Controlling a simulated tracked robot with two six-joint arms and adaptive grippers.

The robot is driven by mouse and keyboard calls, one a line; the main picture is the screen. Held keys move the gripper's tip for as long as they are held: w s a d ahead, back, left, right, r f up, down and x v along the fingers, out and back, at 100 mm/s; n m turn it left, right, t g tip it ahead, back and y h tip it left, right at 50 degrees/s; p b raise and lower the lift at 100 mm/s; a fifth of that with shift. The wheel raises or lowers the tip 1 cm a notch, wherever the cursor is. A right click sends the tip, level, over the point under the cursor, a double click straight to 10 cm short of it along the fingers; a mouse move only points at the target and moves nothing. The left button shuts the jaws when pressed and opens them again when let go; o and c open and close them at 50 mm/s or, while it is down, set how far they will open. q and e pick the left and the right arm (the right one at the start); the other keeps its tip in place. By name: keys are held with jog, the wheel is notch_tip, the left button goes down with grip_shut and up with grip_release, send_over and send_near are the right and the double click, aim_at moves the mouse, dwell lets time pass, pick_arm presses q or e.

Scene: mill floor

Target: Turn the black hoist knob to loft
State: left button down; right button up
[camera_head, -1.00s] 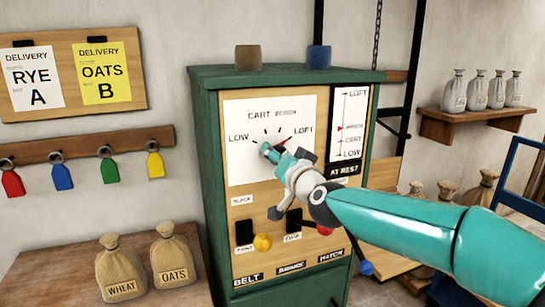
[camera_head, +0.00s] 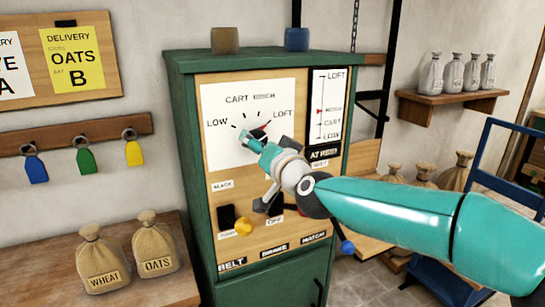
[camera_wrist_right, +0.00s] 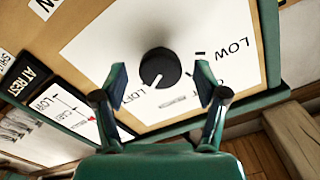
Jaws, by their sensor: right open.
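The black hoist knob (camera_wrist_right: 160,68) sits on the white dial plate (camera_wrist_right: 95,40) of the green cabinet (camera_head: 190,130). In the right wrist view, which shows the dial roughly upside down, its white mark points down and slightly left, towards the CART and LOFT side. My right gripper (camera_wrist_right: 161,84) is open, with one finger on each side of the knob and a gap visible on both sides. In the head view my right gripper (camera_head: 252,146) is at the dial and hides most of the knob. My left gripper is not in view.
Beside the dial, a LOFT-to-LOW gauge (camera_head: 328,95) has a red pointer near its middle, above an AT REST sign (camera_head: 325,154). Below are a yellow knob (camera_head: 243,226) and black switches. Two sacks (camera_head: 103,262) stand on the bench at left. Two cups stand on the cabinet.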

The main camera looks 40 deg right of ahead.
jog(key=v, duration=0.9)
jog(key=shift+a, duration=0.15)
jog(key=shift+s+f, duration=0.1)
